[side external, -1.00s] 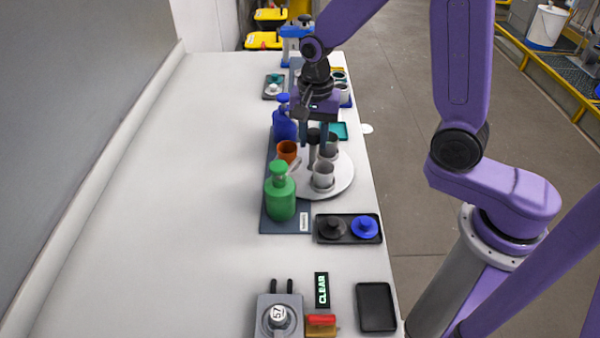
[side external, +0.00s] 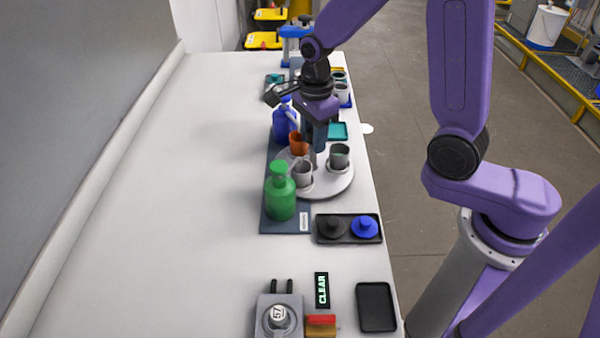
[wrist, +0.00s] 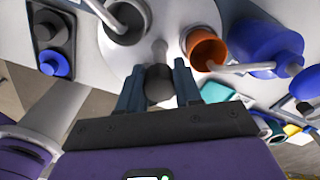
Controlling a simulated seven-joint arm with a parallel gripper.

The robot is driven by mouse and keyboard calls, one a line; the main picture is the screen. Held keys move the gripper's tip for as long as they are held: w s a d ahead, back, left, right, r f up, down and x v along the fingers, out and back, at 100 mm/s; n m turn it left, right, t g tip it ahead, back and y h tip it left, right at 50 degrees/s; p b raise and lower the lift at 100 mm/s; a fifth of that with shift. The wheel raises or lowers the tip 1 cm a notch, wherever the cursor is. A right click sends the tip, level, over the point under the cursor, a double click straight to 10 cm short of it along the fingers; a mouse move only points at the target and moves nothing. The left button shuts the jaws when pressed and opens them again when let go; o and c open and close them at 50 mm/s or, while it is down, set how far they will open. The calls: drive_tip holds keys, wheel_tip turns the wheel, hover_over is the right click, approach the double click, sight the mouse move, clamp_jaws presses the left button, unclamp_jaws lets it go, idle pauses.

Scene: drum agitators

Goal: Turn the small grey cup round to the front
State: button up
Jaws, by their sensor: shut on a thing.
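A round light-grey turntable (side external: 325,188) carries an orange cup (side external: 298,143) at its back left, a grey cup (side external: 303,173) at its front left and another grey cup (side external: 339,157) at its right. I cannot tell surely which grey cup is the small one. My gripper (wrist: 160,88) points down over the turntable, with its fingers on either side of a dark round knob (wrist: 158,76) and shut on it. The orange cup also shows in the wrist view (wrist: 206,46), right of the knob, and one grey cup (wrist: 127,14) shows left of it.
A green bottle (side external: 280,193) stands close by the turntable's left front, and a blue bottle (side external: 284,122) behind it. A dark tray with black and blue lids (side external: 347,239) lies in front. The left part of the table (side external: 170,200) is clear.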

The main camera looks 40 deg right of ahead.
drive_tip(key=o, duration=0.9)
drive_tip(key=shift+c, duration=0.2)
drive_tip(key=shift+r, duration=3)
drive_tip(key=n, duration=0.1)
drive_tip(key=s+n, duration=0.1)
drive_tip(key=n, duration=0.1)
drive_tip(key=shift+a+r, duration=0.1)
drive_tip(key=shift+a, duration=0.25)
drive_tip(key=s+d+n, duration=0.2)
drive_tip(key=s+n, duration=0.9)
drive_tip(key=n, duration=0.4)
drive_tip(key=s+d+n, duration=0.2)
drive_tip(key=s+n, duration=0.9)
drive_tip(key=n, duration=0.3)
drive_tip(key=shift+s+n, duration=0.15)
drive_tip(key=shift+n, duration=0.25)
